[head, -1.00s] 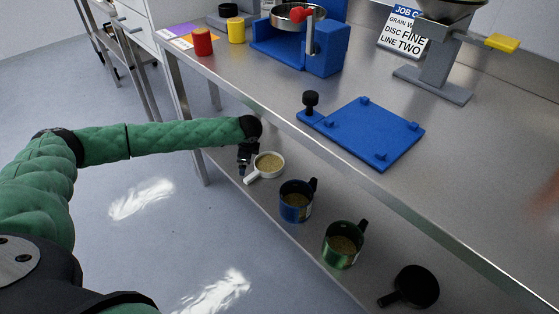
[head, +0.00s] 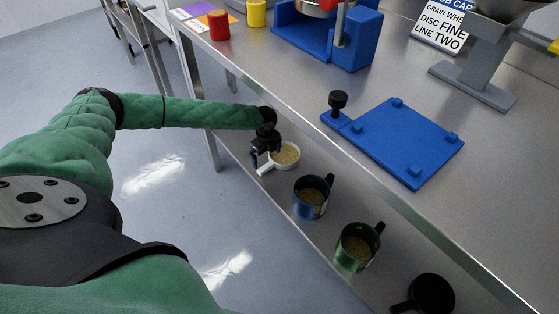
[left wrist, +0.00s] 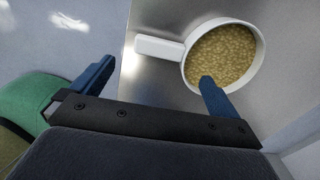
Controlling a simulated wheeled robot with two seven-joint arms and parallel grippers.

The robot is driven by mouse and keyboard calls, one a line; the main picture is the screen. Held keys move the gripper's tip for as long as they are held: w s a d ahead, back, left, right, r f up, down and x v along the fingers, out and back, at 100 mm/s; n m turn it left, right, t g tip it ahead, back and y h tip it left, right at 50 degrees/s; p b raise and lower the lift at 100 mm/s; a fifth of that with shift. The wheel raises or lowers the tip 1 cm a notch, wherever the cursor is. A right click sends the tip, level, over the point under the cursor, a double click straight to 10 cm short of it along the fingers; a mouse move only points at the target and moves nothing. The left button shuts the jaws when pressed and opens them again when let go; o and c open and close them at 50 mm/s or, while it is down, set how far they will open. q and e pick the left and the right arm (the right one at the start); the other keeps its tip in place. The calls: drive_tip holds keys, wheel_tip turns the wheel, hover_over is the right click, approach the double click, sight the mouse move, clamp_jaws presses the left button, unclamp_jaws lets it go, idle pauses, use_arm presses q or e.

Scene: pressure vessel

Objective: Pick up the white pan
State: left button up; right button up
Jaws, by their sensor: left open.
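The white pan (head: 295,148) stands on the lower shelf under the bench, full of tan grain. It also shows in the left wrist view (left wrist: 257,66), with its white handle (left wrist: 158,48) pointing left. My left gripper (head: 258,161) is open beside the pan at its handle side. In the left wrist view my left gripper (left wrist: 155,85) has its fingers wide apart. The right finger overlaps the pan's near rim in the picture. The handle lies ahead of the gap, with nothing between the fingers. My right gripper is not in view.
A blue mug (head: 310,200), a green mug (head: 356,248) and a black pan (head: 432,294) stand along the same shelf. The bench top (head: 300,110) overhangs the shelf, and its leg (head: 211,150) is near my left forearm. A blue plate (head: 405,140) lies on the bench.

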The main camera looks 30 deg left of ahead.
sight(268, 167)
use_arm(q)
drive_tip(key=shift+w+f+b, duration=0.1)
drive_tip(key=shift+f+b, duration=0.25)
drive_tip(key=shift+f, duration=3.05)
drive_tip(key=c, duration=1.1)
drive_tip(key=shift+r, duration=0.15)
